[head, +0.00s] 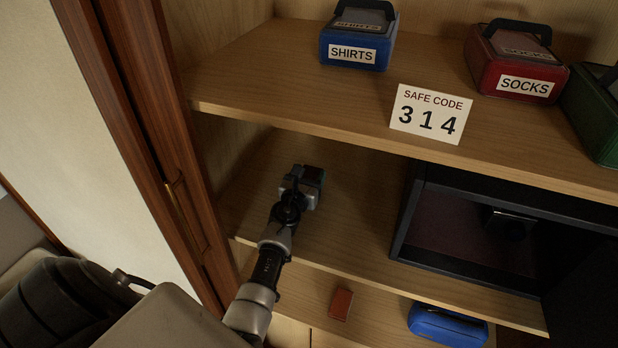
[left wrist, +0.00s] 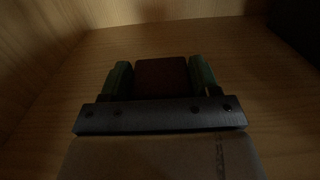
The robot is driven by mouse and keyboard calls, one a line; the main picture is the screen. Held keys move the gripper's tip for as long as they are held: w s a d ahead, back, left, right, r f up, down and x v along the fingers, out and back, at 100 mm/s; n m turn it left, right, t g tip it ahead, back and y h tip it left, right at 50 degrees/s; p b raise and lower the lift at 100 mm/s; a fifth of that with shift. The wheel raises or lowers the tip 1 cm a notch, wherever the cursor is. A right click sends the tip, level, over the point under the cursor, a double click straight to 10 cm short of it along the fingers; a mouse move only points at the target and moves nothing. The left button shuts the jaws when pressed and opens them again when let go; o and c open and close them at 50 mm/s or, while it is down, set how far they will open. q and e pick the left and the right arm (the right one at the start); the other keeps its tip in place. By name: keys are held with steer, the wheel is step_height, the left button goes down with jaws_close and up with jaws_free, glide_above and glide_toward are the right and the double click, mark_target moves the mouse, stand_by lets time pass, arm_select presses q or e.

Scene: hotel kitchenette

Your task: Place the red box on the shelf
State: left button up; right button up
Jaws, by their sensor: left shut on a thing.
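A dark red box (left wrist: 162,77) sits between the two green fingers of my left gripper (left wrist: 160,80) in the left wrist view. In the head view my left gripper (head: 312,178) is over the left part of the middle shelf (head: 345,215), shut on this box. The gripper mostly hides the box there. I cannot tell whether the box touches the shelf board. My right gripper is in neither view.
An open dark safe (head: 405,225) stands to the right on the middle shelf. Above are a blue SHIRTS box (head: 352,50), a red SOCKS box (head: 525,85), a green box (head: 595,115) and a safe code card (head: 431,114). A brown-red item (head: 340,304) and blue case (head: 448,326) lie below.

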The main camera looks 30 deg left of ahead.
arm_select(q)
steer(key=shift+f, duration=0.15)
steer(key=o, duration=1)
steer(key=shift+c, duration=0.2)
steer(key=shift+s+r, duration=0.1)
steer(key=shift+r, duration=0.1)
steer(key=v, duration=1.1)
steer(key=shift+s+f+p, duration=0.1)
steer(key=shift+s+p, duration=0.25)
steer(key=shift+s, duration=0.05)
